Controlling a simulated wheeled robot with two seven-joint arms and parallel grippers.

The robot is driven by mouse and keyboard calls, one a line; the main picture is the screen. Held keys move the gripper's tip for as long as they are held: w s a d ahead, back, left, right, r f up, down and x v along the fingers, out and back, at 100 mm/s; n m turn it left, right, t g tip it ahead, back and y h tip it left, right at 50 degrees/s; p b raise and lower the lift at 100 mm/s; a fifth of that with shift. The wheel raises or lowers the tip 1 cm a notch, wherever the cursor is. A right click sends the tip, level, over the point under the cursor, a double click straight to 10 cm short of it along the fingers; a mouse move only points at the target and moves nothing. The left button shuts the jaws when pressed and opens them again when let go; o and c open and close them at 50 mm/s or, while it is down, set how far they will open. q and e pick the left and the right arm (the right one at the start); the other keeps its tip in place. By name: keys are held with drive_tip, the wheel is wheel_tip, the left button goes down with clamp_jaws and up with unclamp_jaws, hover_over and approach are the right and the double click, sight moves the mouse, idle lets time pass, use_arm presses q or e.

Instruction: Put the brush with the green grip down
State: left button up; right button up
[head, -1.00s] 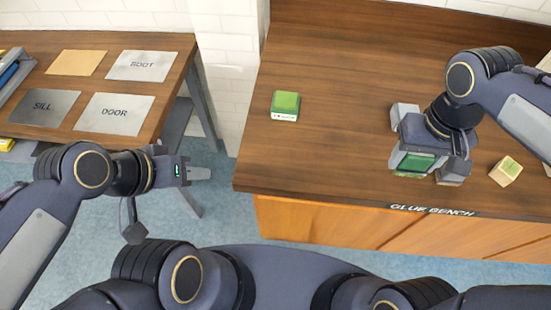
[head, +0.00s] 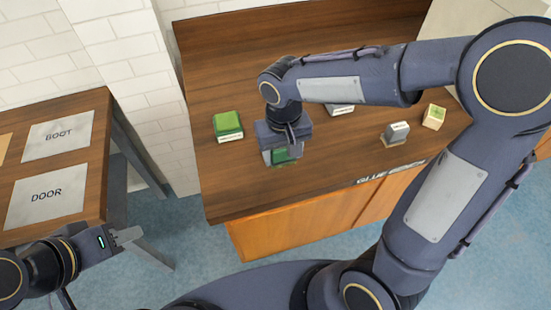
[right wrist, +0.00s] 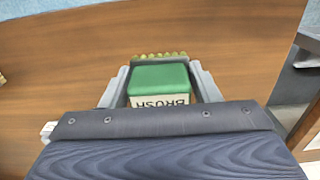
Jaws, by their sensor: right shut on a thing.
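The brush (head: 281,156) has a green grip with a pale label and shows below my right gripper (head: 283,152) over the bench. In the right wrist view the brush (right wrist: 160,80) sits between the two grey fingers of my right gripper (right wrist: 162,88), its label reads BRUSH and its bristles show at the far end. My right gripper is shut on it. I cannot tell whether the bristles touch the bench. My left gripper (head: 126,236) is beside the left table, away from the bench; its finger gap is unclear.
The wooden glue bench (head: 240,195) has a green-topped block (head: 228,125) left of the brush. A partly hidden block (head: 341,110), a grey-topped block (head: 396,132) and a pale block (head: 434,116) stand to the right. The left table (head: 95,200) bears BOOT and DOOR plates.

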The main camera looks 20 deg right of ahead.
sight(276, 171)
drive_tip(key=shift+w+a+f, duration=0.4)
drive_tip(key=shift+w+f, duration=0.05)
drive_tip(key=shift+f, duration=0.25)
drive_tip(key=shift+w+a+f, duration=0.1)
drive_tip(key=shift+f, duration=0.85)
drive_tip(key=shift+w+a+f, duration=0.1)
drive_tip(key=shift+f, duration=0.8)
drive_tip(key=shift+f, duration=0.15)
drive_tip(key=o, duration=1)
drive_tip(key=shift+c, duration=0.2)
